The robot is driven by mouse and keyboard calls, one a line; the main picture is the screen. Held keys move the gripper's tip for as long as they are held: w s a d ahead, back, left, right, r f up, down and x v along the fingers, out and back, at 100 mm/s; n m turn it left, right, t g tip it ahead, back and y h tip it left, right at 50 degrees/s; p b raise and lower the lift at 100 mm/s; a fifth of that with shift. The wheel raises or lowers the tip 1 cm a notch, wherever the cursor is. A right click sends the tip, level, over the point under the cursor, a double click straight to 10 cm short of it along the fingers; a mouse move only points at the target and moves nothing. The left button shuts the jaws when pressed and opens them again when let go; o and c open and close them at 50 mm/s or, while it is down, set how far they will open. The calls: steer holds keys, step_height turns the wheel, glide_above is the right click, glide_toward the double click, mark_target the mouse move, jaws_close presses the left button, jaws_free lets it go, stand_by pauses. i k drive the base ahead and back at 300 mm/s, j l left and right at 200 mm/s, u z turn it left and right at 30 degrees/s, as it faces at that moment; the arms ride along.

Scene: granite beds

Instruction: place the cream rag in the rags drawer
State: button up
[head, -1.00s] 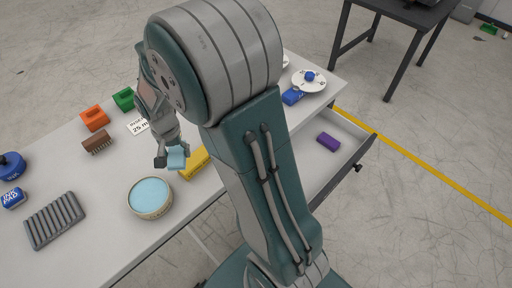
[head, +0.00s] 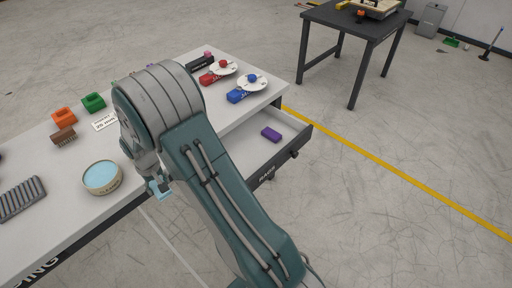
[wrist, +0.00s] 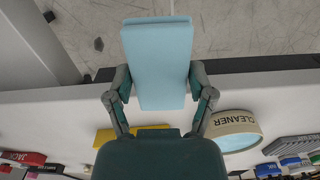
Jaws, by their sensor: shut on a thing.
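My gripper (wrist: 160,92) is shut on a folded light blue slab, perhaps a rag (wrist: 158,50). In the head view my gripper (head: 155,182) holds this light blue piece (head: 160,189) by the table's front edge, right of the cleaner tub. I see no clearly cream rag. The open drawer (head: 300,142) sticks out from the table front to the right of my arm. A purple block (head: 271,134) lies in it. The drawer's front label is small, seemingly "RAGS". My arm hides part of the drawer.
The cleaner tub (head: 102,178) with light blue contents stands on the table; it also shows in the wrist view (wrist: 234,130). A grey ribbed block (head: 20,198), brown brush (head: 63,137) and two plates (head: 252,84) stand there too. A dark table (head: 352,30) stands behind.

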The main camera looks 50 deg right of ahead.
mark_target(251, 143)
steer(key=z, duration=1.1)
